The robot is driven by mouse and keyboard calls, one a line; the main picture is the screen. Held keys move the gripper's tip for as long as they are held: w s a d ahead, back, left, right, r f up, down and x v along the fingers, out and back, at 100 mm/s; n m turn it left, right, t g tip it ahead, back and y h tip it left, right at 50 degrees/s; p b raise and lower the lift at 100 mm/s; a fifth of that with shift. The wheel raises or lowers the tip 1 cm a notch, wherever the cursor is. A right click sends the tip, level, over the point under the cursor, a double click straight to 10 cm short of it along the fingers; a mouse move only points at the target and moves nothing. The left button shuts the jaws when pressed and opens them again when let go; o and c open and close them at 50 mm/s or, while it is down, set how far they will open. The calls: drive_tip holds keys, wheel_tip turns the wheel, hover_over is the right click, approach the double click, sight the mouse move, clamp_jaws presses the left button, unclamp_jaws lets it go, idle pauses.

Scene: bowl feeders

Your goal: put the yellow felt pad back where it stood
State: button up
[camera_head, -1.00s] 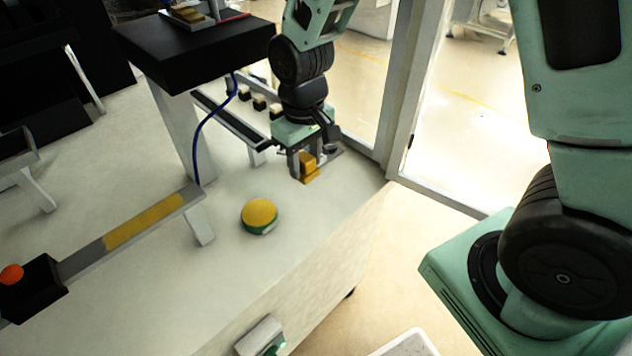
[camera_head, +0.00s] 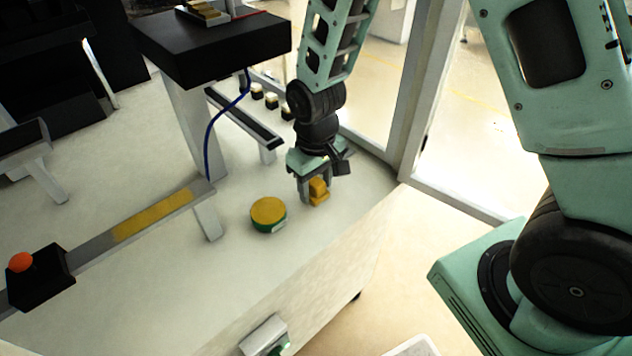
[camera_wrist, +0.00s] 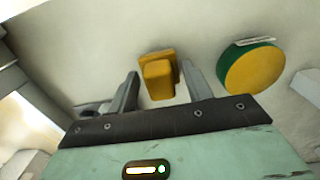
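The yellow pad (camera_head: 318,192) is a small orange-yellow block with a raised grip on a wider base. It sits low at the table's right part, right of a round green tin with a yellow top (camera_head: 268,214). My gripper (camera_head: 310,192) is right over it, pointing down. In the wrist view the pad (camera_wrist: 158,75) lies between the two fingers of my gripper (camera_wrist: 160,70), with a narrow gap on each side, so the fingers look open around it. Its underside is hidden, but it appears to rest on the tabletop.
The tin (camera_wrist: 254,68) stands close beside the right finger in the wrist view. A rail with a yellow strip (camera_head: 152,216) and a black box with an orange knob (camera_head: 40,278) are at left. A black-topped stand (camera_head: 210,45) rises behind.

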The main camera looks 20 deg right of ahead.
sight(316, 181)
drive_tip(key=shift+o, duration=0.5)
drive_tip(key=shift+r, duration=0.1)
wheel_tip(316, 181, up, 12)
drive_tip(key=p, duration=0.2)
drive_tip(key=s+a+r+n, duration=0.2)
drive_tip(key=s+a, duration=0.1)
drive_tip(key=s, duration=0.7)
drive_tip(key=s+a+r+n, duration=0.2)
drive_tip(key=s+a+r, duration=0.1)
drive_tip(key=s, duration=0.7)
drive_tip(key=shift+r+y, duration=0.15)
drive_tip(key=shift+y, duration=0.15)
drive_tip(key=shift+a, duration=0.1)
